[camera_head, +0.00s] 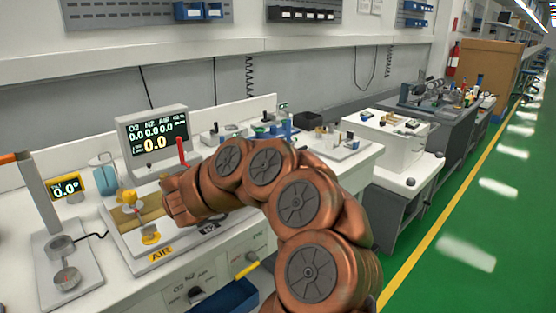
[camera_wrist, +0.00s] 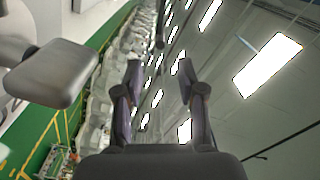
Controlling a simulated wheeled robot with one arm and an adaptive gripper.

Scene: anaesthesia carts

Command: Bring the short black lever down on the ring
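My gripper (camera_wrist: 160,82) is open and empty in the wrist view, its two dark fingers apart with ceiling and floor behind them. In the head view my copper arm hides it. A dark grey rounded block (camera_wrist: 54,73) on a stem is left of the fingers in the wrist view, apart from them; I cannot tell whether it is the short black lever. No short black lever or ring is clear in the head view. The white AIR unit (camera_head: 124,243) there carries a yellow knob (camera_head: 130,197) and a low yellow fitting (camera_head: 150,236); my arm covers its right part.
A display (camera_head: 153,142) stands behind the AIR unit, with a red upright handle (camera_head: 182,152) beside it. A grey post stand (camera_head: 45,215) is at left. A white cart (camera_head: 404,150) and grey cart (camera_head: 445,118) stand at right. The green floor (camera_head: 450,250) there is clear.

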